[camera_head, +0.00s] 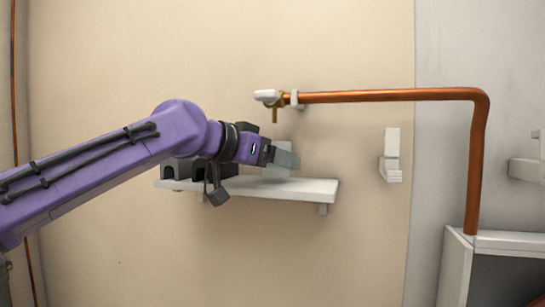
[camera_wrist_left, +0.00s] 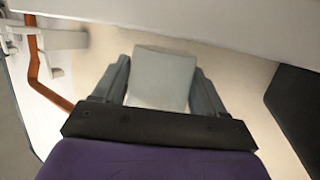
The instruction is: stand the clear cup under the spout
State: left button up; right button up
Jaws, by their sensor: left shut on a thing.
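My left gripper (camera_head: 287,158) reaches in from the left over the shelf, its jaws shut on the clear cup (camera_head: 276,172). The cup is a pale, see-through shape, partly hidden by the fingers. In the left wrist view, the cup (camera_wrist_left: 162,78) shows as a pale square between the two grey fingers of the gripper (camera_wrist_left: 160,88). The brass spout (camera_head: 274,114) hangs from the left end of the copper pipe, above the cup and gripper. I cannot tell whether the cup touches the shelf. My right gripper is not in view.
The white shelf (camera_head: 315,189) is fixed to the beige wall, with its right end bare. Dark blocks (camera_head: 180,169) stand on its left part, behind my arm. The copper pipe (camera_head: 390,95) runs right, then bends down to a grey cabinet. A white bracket (camera_head: 392,155) is on the wall.

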pick_arm(q)
jog(key=shift+f, duration=0.2)
jog(key=shift+s+a+f+b, duration=0.1)
jog(key=shift+s+f+b, duration=0.05)
jog(key=shift+f+b, duration=0.25)
